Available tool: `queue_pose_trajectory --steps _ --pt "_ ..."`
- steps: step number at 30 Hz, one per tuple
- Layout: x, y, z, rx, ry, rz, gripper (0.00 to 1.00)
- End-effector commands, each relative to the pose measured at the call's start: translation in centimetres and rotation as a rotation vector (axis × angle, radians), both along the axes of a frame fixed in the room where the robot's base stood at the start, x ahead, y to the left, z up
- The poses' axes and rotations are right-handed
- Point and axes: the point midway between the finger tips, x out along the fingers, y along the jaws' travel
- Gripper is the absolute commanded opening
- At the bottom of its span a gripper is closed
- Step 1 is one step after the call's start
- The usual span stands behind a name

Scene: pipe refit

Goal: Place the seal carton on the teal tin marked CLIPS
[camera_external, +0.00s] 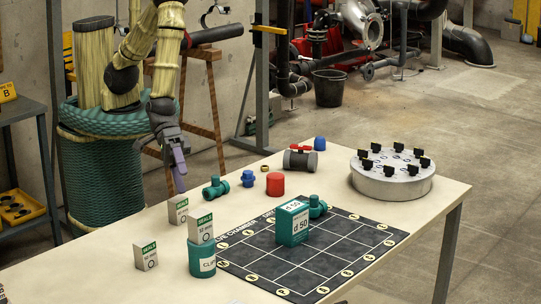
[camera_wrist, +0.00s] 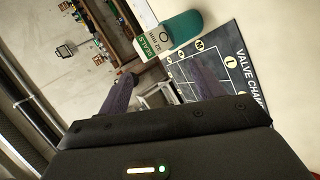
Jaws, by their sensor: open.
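A white and green carton marked SEALS (camera_external: 201,227) stands upright on top of the teal tin (camera_external: 202,260), whose label shows part of the word CLIPS. In the wrist view the carton (camera_wrist: 153,43) touches the tin's end (camera_wrist: 183,26), both lying sideways in the picture. My gripper (camera_external: 179,178) is above and behind them in the external view, apart from both. Its fingers (camera_wrist: 163,88) are spread with nothing held between them. Two more SEALS cartons stand on the table, one (camera_external: 178,210) behind the tin and one (camera_external: 146,256) to its left.
A dark gridded mat (camera_external: 345,235) lies right of the tin, with a teal d 50 box (camera_external: 292,222) on it. Pipe fittings, a red cap (camera_external: 275,184) and a grey valve (camera_external: 300,158) stand behind. A round metal flange (camera_external: 391,180) stands at the right.

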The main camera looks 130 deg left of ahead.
Motion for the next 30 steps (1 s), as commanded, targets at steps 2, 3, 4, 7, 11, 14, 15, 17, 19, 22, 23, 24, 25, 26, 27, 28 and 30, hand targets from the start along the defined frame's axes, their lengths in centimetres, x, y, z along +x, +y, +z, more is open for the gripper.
queue_pose_trajectory --steps 2,3,4,7,11,14,15,17,19,22,23,24,25,26,27,28,30 --pt "-1.3 2.5 1.1 0.170 0.015 -0.085 0.67" --pt "-2.1 3.8 1.4 0.255 0.030 -0.131 0.67" --pt "-2.8 4.7 1.7 0.316 0.043 -0.166 0.67" --pt "-5.3 8.0 2.8 0.502 0.094 -0.285 0.67" --pt "-9.4 12.3 4.4 0.703 0.178 -0.448 0.67" --pt "-13.1 15.2 5.6 0.818 0.250 -0.582 0.67" --pt "-14.7 16.2 6.1 0.853 0.279 -0.636 0.67" --pt "-16.8 17.4 6.7 0.890 0.314 -0.710 0.67" --pt "-18.8 18.4 7.2 0.915 0.347 -0.780 0.67" --pt "-20.4 19.1 7.5 0.929 0.371 -0.838 0.67" --pt "-20.6 19.2 7.5 0.931 0.374 -0.846 0.67" --pt "-20.7 19.2 7.5 0.931 0.378 -0.853 0.67" --pt "-20.7 19.2 7.5 0.931 0.378 -0.855 0.67" --pt "-20.7 19.2 7.5 0.931 0.378 -0.855 0.67" --pt "-20.7 19.2 7.5 0.932 0.378 -0.854 0.67" --pt "-20.7 19.2 7.5 0.931 0.378 -0.853 0.67" --pt "-20.7 19.2 7.5 0.931 0.377 -0.853 0.71"
